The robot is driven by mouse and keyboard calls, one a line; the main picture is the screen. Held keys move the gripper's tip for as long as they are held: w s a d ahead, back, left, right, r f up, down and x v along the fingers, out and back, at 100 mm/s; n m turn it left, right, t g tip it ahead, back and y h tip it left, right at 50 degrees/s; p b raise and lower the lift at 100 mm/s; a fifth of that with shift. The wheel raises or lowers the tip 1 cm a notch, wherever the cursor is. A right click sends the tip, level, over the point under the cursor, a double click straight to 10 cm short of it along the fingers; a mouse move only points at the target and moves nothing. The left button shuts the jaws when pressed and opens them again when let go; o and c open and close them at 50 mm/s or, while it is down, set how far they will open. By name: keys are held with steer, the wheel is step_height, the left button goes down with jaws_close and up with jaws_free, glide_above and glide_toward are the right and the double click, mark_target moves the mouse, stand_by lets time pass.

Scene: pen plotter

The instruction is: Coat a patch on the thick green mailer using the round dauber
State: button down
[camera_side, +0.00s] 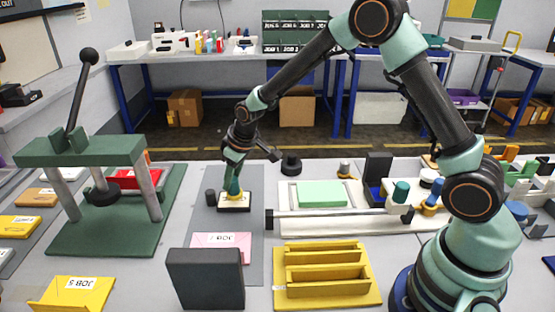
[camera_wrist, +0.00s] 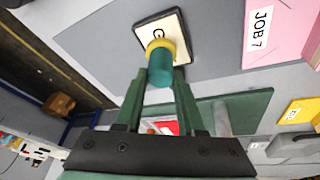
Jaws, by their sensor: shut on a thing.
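The light green mailer (camera_side: 320,194) lies flat on the white plotter bed, right of my gripper.
A pink "JOB 7" envelope (camera_side: 215,240) lies in front of the pad, behind a dark block (camera_side: 206,280). A yellow rack (camera_side: 327,275) stands front centre. A green lever press (camera_side: 80,150) stands left. A white rail (camera_side: 340,221) runs in front of the mailer.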

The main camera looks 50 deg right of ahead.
steer(key=shift+f, duration=0.55)
stand_by(1.3)
steer(key=shift+r, duration=3.6)
